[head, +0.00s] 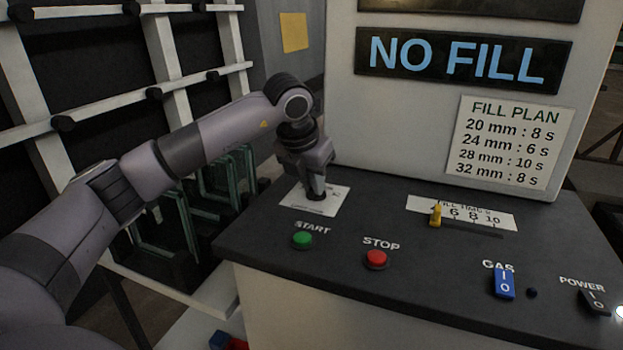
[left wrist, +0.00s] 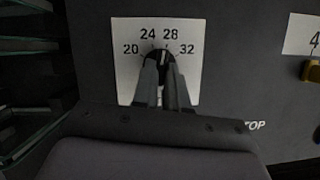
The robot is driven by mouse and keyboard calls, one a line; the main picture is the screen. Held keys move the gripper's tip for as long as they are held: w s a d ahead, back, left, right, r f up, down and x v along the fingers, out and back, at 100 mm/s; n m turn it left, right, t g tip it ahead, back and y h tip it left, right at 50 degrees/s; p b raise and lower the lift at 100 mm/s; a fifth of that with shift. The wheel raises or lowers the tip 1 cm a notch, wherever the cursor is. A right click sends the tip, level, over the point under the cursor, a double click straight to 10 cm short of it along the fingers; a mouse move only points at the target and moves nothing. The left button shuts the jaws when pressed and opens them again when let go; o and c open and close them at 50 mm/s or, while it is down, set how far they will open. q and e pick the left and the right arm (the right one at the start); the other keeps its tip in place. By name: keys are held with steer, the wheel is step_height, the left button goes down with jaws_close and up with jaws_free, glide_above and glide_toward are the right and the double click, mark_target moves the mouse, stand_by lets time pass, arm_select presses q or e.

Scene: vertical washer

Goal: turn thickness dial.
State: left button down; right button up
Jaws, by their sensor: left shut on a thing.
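The thickness dial is a small black knob on a white plate (head: 327,203) at the back left of the dark console. In the left wrist view the dial (left wrist: 164,57) shows between the fingers, with marks 20, 24, 28 and 32 around it. Its light pointer line stands nearly upright, between 24 and 28 and seemingly closer to 28. My left gripper (head: 316,192) points down over the plate and is shut on the dial; in the left wrist view its fingers (left wrist: 163,75) cover the knob's lower part. My right gripper is not in view.
The console holds a green START button (head: 302,240), a red STOP button (head: 376,259), a yellow fill-time slider (head: 435,214), a blue GAS switch (head: 504,282) and a black POWER switch (head: 594,301). A sign (head: 457,60) reads NO FILL. A FILL PLAN card (head: 512,141) lists thicknesses and seconds.

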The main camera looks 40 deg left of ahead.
arm_select(q)
steer(key=n, duration=0.2)
steer(key=n+y, duration=0.2)
steer(key=n, duration=0.1)
steer(key=shift+w+d+r+n+g, duration=0.1)
steer(key=shift+d+n+g, duration=0.2)
stand_by(0.4)
steer(key=c, duration=1.2)
jaws_free()
steer(key=shift+o, duration=0.2)
steer(key=v, duration=0.7)
